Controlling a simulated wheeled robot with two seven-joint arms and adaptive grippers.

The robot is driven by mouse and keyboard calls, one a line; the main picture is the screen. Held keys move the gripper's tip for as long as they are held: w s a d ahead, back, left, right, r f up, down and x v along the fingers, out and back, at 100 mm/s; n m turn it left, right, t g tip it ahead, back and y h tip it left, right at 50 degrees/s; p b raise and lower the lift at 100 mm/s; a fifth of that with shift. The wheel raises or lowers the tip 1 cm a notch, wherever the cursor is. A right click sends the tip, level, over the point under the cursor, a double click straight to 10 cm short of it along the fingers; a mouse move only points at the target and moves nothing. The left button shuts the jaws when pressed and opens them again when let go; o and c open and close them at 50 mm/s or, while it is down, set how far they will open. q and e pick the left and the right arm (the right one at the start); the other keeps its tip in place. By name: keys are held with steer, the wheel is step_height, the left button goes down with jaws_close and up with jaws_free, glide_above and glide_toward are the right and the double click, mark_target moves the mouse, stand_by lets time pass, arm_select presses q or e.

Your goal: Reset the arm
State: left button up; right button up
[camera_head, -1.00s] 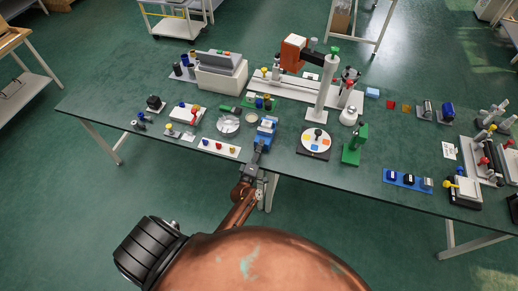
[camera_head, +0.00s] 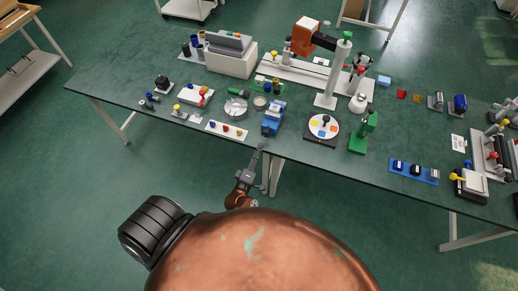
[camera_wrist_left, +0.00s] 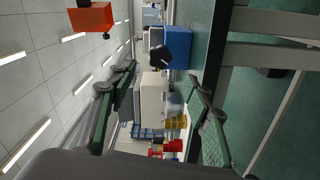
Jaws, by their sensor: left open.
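My left arm shows in copper colour at the bottom of the head view, with its dark left gripper (camera_head: 260,153) just at the table's front edge. The gripper points toward the table, below a blue device (camera_head: 273,118), and is apart from it. In the left wrist view the two green-grey fingers of the left gripper (camera_wrist_left: 163,88) stand wide apart with nothing held between them. A blue block with a black knob (camera_wrist_left: 177,47) shows beyond the fingers there. My right gripper is in neither view.
The long dark green table (camera_head: 215,165) carries several small devices. A white strip with coloured knobs (camera_head: 227,131) lies near its front edge, left of the gripper. A round dial plate (camera_head: 322,127) and a green stand (camera_head: 364,134) are to the right. Floor in front is clear.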

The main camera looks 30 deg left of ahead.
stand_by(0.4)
arm_select(q)
steer(key=s+d+f+m+g+h+b, duration=0.1)
steer(key=s+d+f+m+g, duration=0.2)
steer(key=s+f, duration=0.5)
steer(key=s+d+f+m+g+h, duration=0.1)
steer(key=s+f+m+g+h, duration=0.2)
steer(key=f, duration=0.9)
steer(key=s+d+f+m+g+b, duration=0.15)
steer(key=s+f+m, duration=0.4)
steer(key=f, duration=0.55)
steer(key=s+a+f+m+g, duration=0.1)
steer(key=s+f, duration=0.4)
steer(key=s, duration=0.5)
steer(key=s+a+f+m+g, duration=0.1)
steer(key=s+f+m+g, duration=0.3)
steer(key=s, duration=0.6)
steer(key=s+a+f+m+g, duration=0.2)
steer(key=s+f, duration=0.4)
steer(key=s, duration=0.5)
steer(key=shift+m+g, duration=0.55)
steer(key=shift+g, duration=0.5)
steer(key=shift+w, duration=0.1)
